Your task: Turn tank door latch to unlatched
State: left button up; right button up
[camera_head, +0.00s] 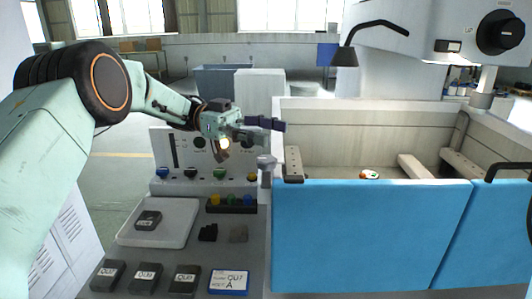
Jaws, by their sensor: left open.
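The blue tank door (365,235) spans the front of the wire erosion tank at the right. A grey latch (265,163) sits at the door's upper left edge, with a grey part running down below it. Its exact angle is hard to tell at this size. My left gripper (268,131) is open and empty, pointing right, and shows just above the latch in the picture. I cannot tell how far it is from the latch in depth. My right gripper is not in view.
On the bench are a white tray (183,238) with a dark block, several labelled blocks and a blue-edged sign (229,282).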

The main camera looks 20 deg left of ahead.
aim_at(266, 158)
pick_arm(q)
jog(key=shift+r, duration=1.5)
jog(key=shift+r, duration=0.1)
